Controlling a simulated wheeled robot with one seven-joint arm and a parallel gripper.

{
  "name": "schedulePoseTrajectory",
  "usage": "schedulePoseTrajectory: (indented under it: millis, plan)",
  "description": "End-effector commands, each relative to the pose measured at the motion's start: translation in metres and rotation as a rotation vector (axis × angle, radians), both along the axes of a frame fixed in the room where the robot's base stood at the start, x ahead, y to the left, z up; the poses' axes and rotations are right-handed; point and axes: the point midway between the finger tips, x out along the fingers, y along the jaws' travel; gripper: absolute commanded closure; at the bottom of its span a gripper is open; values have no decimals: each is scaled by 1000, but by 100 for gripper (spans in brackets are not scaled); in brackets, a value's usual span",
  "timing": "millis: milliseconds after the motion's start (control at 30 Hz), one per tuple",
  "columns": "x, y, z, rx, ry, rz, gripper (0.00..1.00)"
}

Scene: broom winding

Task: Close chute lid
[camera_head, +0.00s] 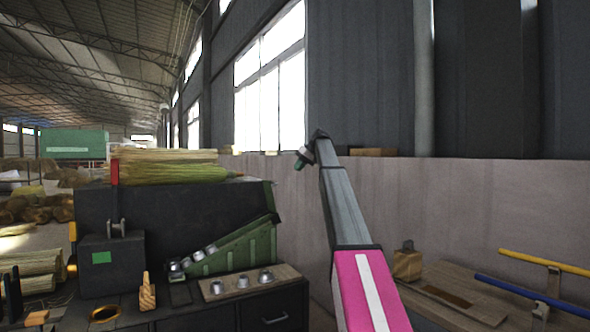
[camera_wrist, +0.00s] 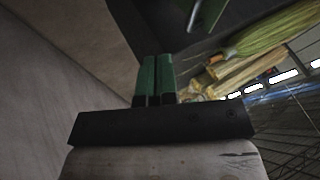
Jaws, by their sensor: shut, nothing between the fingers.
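A green sloped chute (camera_head: 230,252) stands on the dark workbench, with several silver metal caps (camera_head: 192,258) along its lower left side. I cannot tell which part is its lid, or whether the lid is open or shut. My gripper (camera_head: 302,162) is raised above and to the right of the chute in the head view, apart from it, in front of the window wall. In the wrist view my gripper's green fingers (camera_wrist: 154,78) are together and empty. A green part (camera_wrist: 207,14) shows at the top of that view, likely the chute.
Straw bundles (camera_head: 170,166) lie on top of the dark cabinet (camera_head: 150,205). A wooden board with metal cups (camera_head: 244,281), a wooden cone (camera_head: 147,292) and a brass ring (camera_head: 104,314) are on the bench. At right are a blue bar (camera_head: 530,296) and a yellow bar (camera_head: 545,263).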

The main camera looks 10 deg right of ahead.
Motion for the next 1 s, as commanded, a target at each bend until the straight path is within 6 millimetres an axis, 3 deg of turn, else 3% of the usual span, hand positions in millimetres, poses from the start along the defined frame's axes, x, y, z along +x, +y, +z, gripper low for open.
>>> schedulePoseTrajectory:
  millis: [467,700,1000]
  plan:
    - [17,48,-69,-1,1,-1,100]
    - [5,79,-66,-1,-1,-1,100]
    - [5,83,-65,0,0,-2,100]
